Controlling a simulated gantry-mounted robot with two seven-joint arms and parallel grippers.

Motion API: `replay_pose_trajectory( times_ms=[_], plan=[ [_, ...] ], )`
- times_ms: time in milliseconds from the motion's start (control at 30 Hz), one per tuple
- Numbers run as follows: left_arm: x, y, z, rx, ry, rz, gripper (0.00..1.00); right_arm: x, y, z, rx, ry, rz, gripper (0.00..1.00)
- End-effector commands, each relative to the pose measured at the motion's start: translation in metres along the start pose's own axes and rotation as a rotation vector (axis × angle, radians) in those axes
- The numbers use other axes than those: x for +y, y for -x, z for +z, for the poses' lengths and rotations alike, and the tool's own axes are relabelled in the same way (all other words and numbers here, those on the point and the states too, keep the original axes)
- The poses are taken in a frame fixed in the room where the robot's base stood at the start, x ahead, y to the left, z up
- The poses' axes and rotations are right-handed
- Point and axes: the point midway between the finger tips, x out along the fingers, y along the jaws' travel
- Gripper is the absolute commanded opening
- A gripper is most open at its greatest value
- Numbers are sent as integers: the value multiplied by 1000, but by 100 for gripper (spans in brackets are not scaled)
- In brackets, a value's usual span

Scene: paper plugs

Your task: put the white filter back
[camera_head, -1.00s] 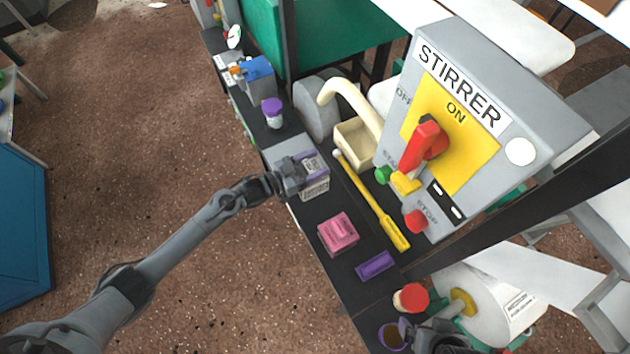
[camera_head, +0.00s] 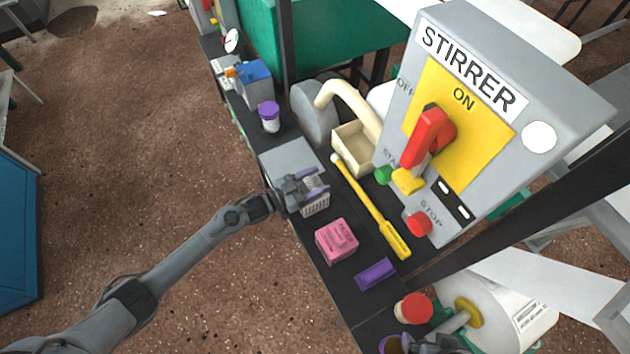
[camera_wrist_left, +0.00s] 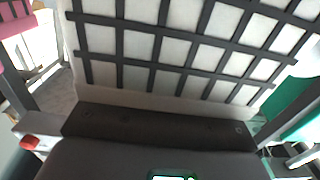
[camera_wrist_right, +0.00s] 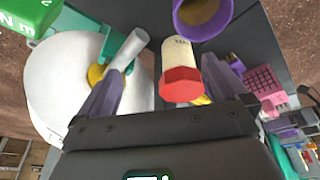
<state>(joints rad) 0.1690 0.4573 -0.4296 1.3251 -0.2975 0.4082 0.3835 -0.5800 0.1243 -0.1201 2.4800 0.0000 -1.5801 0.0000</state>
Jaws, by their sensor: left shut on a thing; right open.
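My left gripper (camera_head: 308,187) is shut on the white filter (camera_head: 316,207), a block with a black grid on its side. It holds the filter over the black bench, between a grey square plate and the pink block. The filter's white face and black grid (camera_wrist_left: 170,55) fill the left wrist view. I cannot tell whether its underside touches the bench. My right gripper (camera_wrist_right: 165,90) is open, with its purple fingers apart on either side of a red-capped container (camera_wrist_right: 180,84). It is only partly seen at the bottom of the head view.
The pink block (camera_head: 337,240) and a purple block (camera_head: 375,273) lie ahead on the bench. A yellow rod (camera_head: 375,212), a cream tray (camera_head: 353,150) and the stirrer box (camera_head: 480,125) stand to the right. The grey plate (camera_head: 292,157) is mostly bare. A purple-rimmed cup (camera_wrist_right: 203,15) is near my right gripper.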

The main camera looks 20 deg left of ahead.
Motion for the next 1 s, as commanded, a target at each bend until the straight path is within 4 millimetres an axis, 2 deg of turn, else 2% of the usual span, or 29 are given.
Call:
replay_pose_trajectory(
  times_ms=[33, 67, 200, 233, 633, 767, 1000],
  plan=[
    [0, 0, 2, 1, 0, 0, 13, -1, -2, 0, 0, -2, -2, 100],
    [0, 0, 3, 0, 0, 0, 65, -1, -2, 0, 1, -3, -2, 100],
    [0, 0, 2, 0, 0, 0, 86, -2, -1, 0, 1, -7, -6, 100],
    [0, 0, 2, 0, 0, 0, 89, -2, -1, 0, 1, -7, -6, 100],
    [0, 3, -3, -2, 1, 0, 89, -2, 3, -2, 1, -8, -6, 100],
    [0, 18, -3, -3, 0, -1, 89, -1, 11, -4, 1, -5, -4, 100],
    [0, 62, -4, -4, 1, -1, 89, 2, 29, -9, 0, 2, 2, 100]
  ],
)
